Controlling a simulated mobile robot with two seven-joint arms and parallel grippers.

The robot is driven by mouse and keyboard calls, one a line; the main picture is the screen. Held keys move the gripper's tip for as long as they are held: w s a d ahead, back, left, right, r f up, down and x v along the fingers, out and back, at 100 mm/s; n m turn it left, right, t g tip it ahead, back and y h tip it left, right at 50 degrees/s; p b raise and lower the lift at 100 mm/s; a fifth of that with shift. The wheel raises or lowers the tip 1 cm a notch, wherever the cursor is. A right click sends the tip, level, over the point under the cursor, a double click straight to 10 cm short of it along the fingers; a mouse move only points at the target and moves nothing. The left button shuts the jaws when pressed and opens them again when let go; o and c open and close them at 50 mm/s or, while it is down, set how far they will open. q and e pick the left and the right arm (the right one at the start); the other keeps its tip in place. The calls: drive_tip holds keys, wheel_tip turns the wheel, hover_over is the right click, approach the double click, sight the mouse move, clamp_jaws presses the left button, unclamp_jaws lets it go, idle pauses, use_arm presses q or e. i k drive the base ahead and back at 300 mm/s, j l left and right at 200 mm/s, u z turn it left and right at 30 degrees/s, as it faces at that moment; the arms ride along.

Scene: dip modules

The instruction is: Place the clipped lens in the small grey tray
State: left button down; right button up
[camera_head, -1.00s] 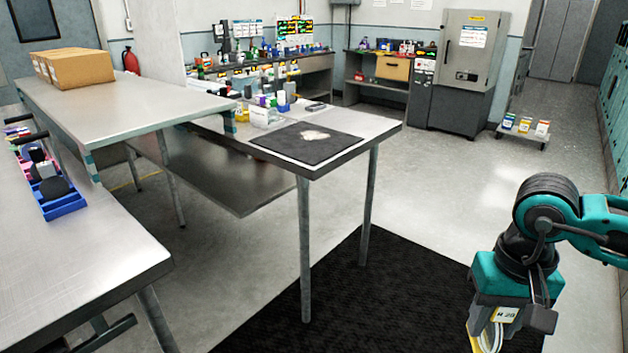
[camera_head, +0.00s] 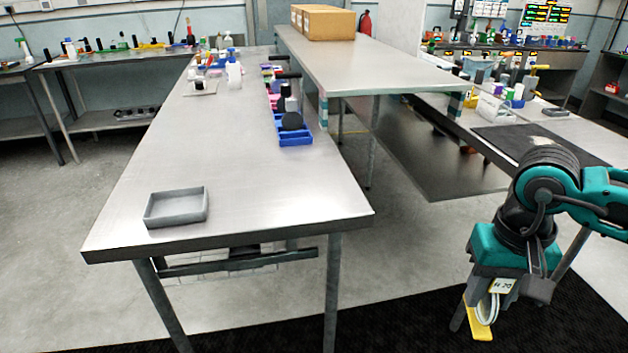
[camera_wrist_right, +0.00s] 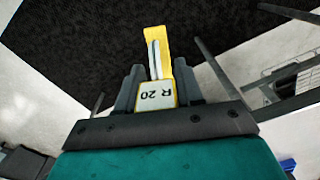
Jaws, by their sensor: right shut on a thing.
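The small grey tray (camera_head: 178,219) sits near the front left corner of the long metal table and looks empty. My right gripper (camera_head: 490,289) hangs at the lower right, over the floor and away from the table. My left gripper is not in view.
The metal table (camera_head: 250,190) is bare around the tray. A blue bin (camera_head: 295,138) with dark items stands farther back. A raised shelf (camera_head: 380,65) carries cardboard boxes (camera_head: 322,22). Another table with a dark mat (camera_head: 510,143) is at right, partly behind my arm.

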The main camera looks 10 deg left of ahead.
sight(179, 210)
drive_tip(key=u, duration=1.25)
